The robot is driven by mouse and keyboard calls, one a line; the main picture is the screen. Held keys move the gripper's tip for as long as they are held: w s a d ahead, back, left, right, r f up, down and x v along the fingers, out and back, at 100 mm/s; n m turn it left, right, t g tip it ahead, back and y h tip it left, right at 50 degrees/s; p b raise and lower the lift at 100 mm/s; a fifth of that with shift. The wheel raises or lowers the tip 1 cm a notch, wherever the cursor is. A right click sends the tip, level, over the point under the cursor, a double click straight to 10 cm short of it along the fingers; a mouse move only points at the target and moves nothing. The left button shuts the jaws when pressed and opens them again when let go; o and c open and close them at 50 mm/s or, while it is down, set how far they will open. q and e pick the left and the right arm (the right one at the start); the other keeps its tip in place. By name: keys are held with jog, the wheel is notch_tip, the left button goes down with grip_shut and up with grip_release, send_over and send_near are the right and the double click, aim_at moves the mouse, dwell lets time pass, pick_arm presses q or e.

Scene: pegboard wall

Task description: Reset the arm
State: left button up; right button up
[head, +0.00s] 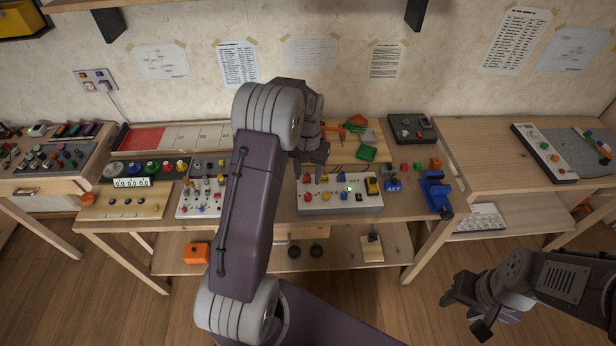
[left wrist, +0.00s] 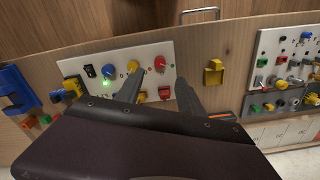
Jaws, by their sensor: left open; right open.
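My left arm comes in from the left across the middle of the head view. My left gripper (head: 311,160) is above the white control panel (head: 335,207) on the workbench, near its back left part. In the left wrist view the two fingers (left wrist: 158,88) are apart with nothing between them, and the same panel (left wrist: 132,62) lies beyond them. It has a black switch, a blue knob, a yellow knob, red buttons and a lit green light. My right gripper (head: 463,311) is open and empty over the floor at the lower right, clear of the furniture.
A blue vise-like device (head: 436,192) stands at the bench's right end. A second switch panel (head: 202,198) is left of the main panel. Green and orange pieces (head: 366,152) lie behind it. A lower shelf (head: 340,255) runs below. The right table (head: 485,165) has free room.

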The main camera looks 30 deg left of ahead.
pick_arm(q)
jog(key=shift+d, duration=0.1)
jog(key=s+d+r+m+t, duration=0.1)
jog(key=s+d+r+m, duration=0.1)
jog(key=s+d+r, duration=0.45)
jog(key=s+d+f, duration=0.2)
jog(key=s, duration=0.4)
jog(key=s+d+f, duration=0.2)
jog(key=s, duration=0.4)
jog(key=shift+d+f, duration=0.15)
jog(key=shift+d, duration=0.1)
